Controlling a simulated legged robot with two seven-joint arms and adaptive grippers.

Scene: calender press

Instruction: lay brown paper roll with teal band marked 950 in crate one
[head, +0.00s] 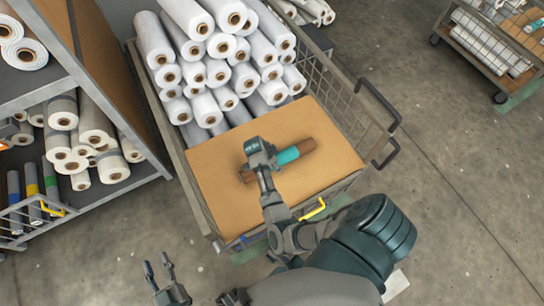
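A brown paper roll with a teal band (288,155) lies on, or just above, the brown board (335,157) at the near end of a wire cart. No number on the band is readable. My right gripper (260,153) is over the roll's middle, left of the band, and covers part of it. Whether its fingers are closed around the roll is hidden. My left gripper (160,270) is at the bottom left, empty, with its fingers apart over the floor. No crate marked one is legible.
White rolls (220,70) are stacked in the cart (350,103) behind the board. A shelf (125,185) with rolls stands left. A wire basket (40,215) holding several banded rolls is at far left. Another cart (480,45) is at upper right. Floor right is clear.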

